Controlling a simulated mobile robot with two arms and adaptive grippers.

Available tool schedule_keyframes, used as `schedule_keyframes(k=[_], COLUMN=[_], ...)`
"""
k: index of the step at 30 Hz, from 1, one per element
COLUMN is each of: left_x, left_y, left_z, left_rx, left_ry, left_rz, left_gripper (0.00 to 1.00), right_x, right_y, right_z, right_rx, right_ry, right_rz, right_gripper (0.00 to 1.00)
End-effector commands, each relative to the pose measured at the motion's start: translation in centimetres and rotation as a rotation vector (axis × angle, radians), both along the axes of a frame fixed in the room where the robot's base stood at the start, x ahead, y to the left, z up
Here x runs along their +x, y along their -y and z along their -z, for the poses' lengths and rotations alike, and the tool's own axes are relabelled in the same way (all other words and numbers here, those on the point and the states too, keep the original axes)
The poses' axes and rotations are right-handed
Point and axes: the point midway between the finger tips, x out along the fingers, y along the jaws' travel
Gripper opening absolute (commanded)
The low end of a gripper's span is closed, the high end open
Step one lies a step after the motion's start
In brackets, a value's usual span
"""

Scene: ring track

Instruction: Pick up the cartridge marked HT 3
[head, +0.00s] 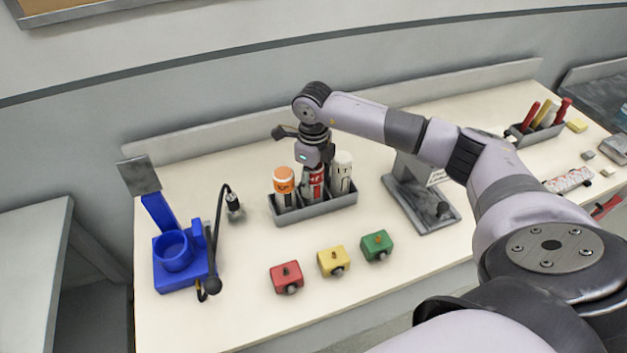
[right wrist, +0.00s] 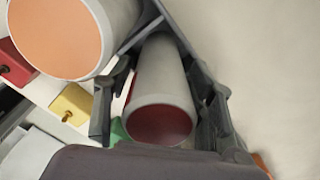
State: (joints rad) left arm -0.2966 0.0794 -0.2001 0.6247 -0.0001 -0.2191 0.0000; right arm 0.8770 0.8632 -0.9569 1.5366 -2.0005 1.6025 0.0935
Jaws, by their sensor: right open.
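Three cartridges stand upright in a grey rack (head: 318,209): one with an orange top (head: 284,181), one red and white (head: 317,189) in the middle, and one white (head: 342,172) on the right. Their markings are too small to read. My right gripper (head: 315,160) is open and points down over the middle cartridge, partly hiding it. In the right wrist view, the middle cartridge with its dark red end (right wrist: 160,124) lies between the open fingers (right wrist: 165,105). The orange-ended cartridge (right wrist: 58,38) is beside it, outside the fingers. My left gripper is not in view.
Red (head: 286,278), yellow (head: 333,261) and green (head: 376,246) blocks stand in front of the rack. A blue fixture (head: 180,258) with a black cable is at the left. A grey stand (head: 425,205) is at the right. The front table strip is clear.

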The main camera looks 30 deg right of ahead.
Motion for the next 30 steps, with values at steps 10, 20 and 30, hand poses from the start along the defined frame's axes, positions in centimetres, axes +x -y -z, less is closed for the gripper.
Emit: schedule_keyframes(k=[10,20,30], left_x=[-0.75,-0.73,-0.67], left_y=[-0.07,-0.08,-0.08], left_z=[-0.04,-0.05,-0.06], left_rx=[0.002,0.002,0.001], left_ry=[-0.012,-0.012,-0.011], left_rz=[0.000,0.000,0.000], left_gripper=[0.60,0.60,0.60], right_x=[-0.01,0.00,0.01], right_y=[0.01,0.02,0.03], right_z=[0.62,0.58,0.54], right_rx=[-0.001,-0.001,0.000], right_ry=[0.000,0.000,0.001], right_rz=[-0.001,-0.001,0.000], right_gripper=[0.47,0.25,0.03])
